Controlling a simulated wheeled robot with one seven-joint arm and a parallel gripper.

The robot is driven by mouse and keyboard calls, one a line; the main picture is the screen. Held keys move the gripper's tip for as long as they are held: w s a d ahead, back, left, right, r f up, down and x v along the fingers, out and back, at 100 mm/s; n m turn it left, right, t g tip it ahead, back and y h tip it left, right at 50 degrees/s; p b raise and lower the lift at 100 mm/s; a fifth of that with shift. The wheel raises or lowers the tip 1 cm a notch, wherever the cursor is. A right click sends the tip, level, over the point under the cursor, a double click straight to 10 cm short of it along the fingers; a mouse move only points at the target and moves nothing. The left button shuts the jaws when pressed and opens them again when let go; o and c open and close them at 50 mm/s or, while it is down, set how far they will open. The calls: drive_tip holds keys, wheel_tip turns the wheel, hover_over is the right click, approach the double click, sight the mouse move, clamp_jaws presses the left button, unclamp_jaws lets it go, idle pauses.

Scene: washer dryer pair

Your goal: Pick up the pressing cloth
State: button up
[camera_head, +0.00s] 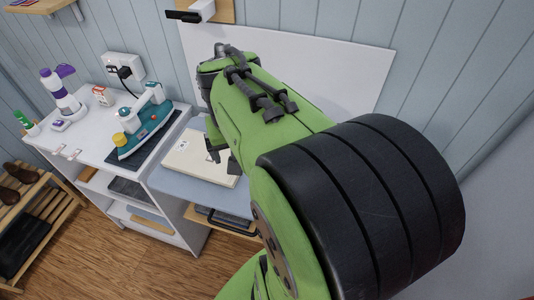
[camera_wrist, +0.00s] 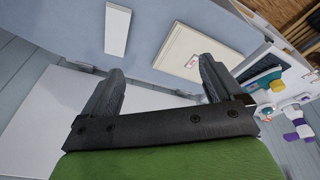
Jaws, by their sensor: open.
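The pressing cloth appears to be the flat cream rectangle (camera_head: 188,158) lying on a blue-grey board (camera_head: 172,187) in the head view. It also shows in the wrist view (camera_wrist: 188,45), with a small mark near one edge. My gripper (camera_head: 223,154) is open, with nothing between its fingers. In the head view its fingers overlap the cloth's right part; I cannot tell the height between them. In the wrist view the fingers (camera_wrist: 160,72) point toward the board, with the cloth beyond the right finger. My arm hides the board's right side in the head view.
An iron (camera_head: 146,120) stands on a dark mat on the white cabinet (camera_head: 92,135) at left, near a purple-capped bottle (camera_head: 62,92). A white panel (camera_head: 340,75) is behind my arm. A narrow white strip (camera_wrist: 117,30) lies on the board. A shoe rack (camera_head: 38,220) is far left.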

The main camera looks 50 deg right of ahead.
drive_tip(key=s+d+f+m+g+y+p, duration=0.1)
drive_tip(key=d+f+m, duration=0.2)
drive_tip(key=d, duration=0.5)
drive_tip(key=d+f+m+g+y+p, duration=0.1)
drive_tip(key=d+f+m, duration=0.2)
drive_tip(key=d, duration=0.5)
wheel_tip(320, 180, down, 10)
drive_tip(key=shift+s+a+f+b, duration=0.15)
drive_tip(key=shift+f+b, duration=0.05)
drive_tip(key=shift+b, duration=0.8)
wheel_tip(320, 180, down, 6)
drive_tip(key=shift+s+r+b, duration=0.1)
drive_tip(key=shift+r+b, duration=0.15)
drive_tip(key=shift+b, duration=0.25)
drive_tip(key=shift+r, duration=0.1)
drive_tip(key=c, duration=1.1)
wheel_tip(320, 180, up, 10)
drive_tip(key=shift+p, duration=1.05)
drive_tip(key=shift+c, duration=0.2)
